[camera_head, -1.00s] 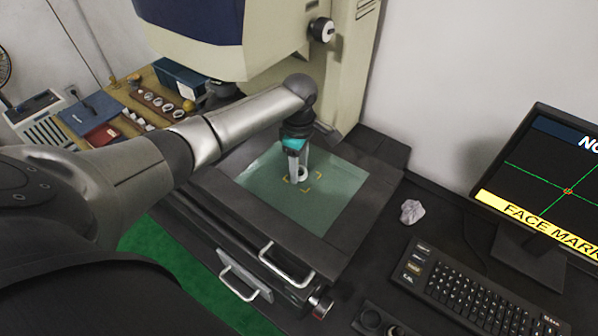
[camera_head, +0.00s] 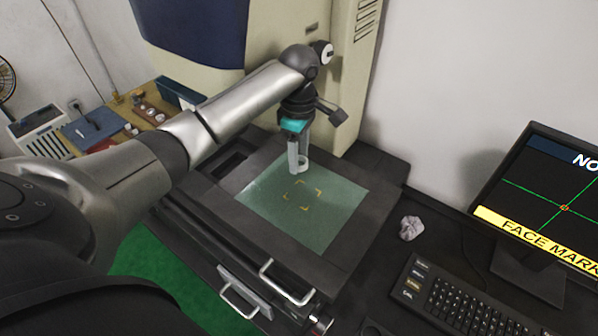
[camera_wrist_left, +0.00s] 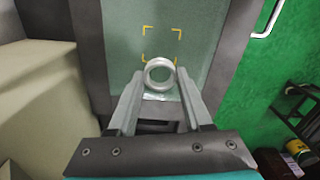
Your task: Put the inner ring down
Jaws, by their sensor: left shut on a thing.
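My left gripper (camera_head: 299,168) is shut on the inner ring, a small pale metal ring, over the back part of the green glass stage plate (camera_head: 340,215). In the left wrist view the inner ring (camera_wrist_left: 160,87) sits between the fingertips of my left gripper (camera_wrist_left: 160,80). The yellow corner marks (camera_head: 303,196) on the glass are bare, a little in front of the gripper. I cannot tell how high the ring is above the glass. My right gripper is not in view.
A dark frame surrounds the glass, and the machine's pale column (camera_head: 350,80) stands behind. A wooden tray (camera_head: 150,105) with several rings is at the back left. A crumpled piece (camera_head: 410,228), a keyboard (camera_head: 455,305) and a monitor (camera_head: 545,200) are at right.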

